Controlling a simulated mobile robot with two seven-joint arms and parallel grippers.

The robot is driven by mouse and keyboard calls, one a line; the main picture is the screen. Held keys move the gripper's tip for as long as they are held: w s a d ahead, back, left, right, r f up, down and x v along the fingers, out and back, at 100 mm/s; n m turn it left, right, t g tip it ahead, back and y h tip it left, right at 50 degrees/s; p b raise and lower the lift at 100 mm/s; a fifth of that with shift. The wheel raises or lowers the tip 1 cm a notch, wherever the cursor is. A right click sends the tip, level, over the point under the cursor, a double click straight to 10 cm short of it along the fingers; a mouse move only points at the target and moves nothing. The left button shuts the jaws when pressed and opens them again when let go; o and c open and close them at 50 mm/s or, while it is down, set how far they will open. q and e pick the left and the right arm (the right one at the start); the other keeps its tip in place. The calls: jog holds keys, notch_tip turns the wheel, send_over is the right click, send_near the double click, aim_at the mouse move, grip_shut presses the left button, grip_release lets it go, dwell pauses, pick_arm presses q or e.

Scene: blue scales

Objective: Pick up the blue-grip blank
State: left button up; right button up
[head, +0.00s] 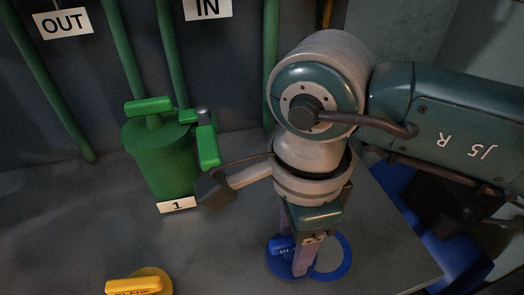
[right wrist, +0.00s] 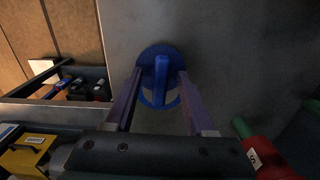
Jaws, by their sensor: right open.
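The blue-grip blank (head: 279,246) lies on the grey table, partly hidden behind my right gripper in the head view. It has a blue disc with a raised bar grip, and a blue ring (head: 345,262) shows beside it. My right gripper (head: 304,266) points down over it. In the right wrist view the open fingers (right wrist: 160,72) stand on either side of the upright blue grip (right wrist: 161,77), with a gap visible on both sides. I cannot tell how deep the fingertips reach. My left gripper is not in view.
A yellow-grip blank (head: 135,286) lies at the front left. A green valve-like cylinder (head: 163,160) labelled 1 stands behind, below OUT and IN signs. In the right wrist view, a red object (right wrist: 262,150) is at lower right and a yellow box (right wrist: 25,150) at lower left.

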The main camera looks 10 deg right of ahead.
grip_shut()
dwell(0.4)
dwell(1.0)
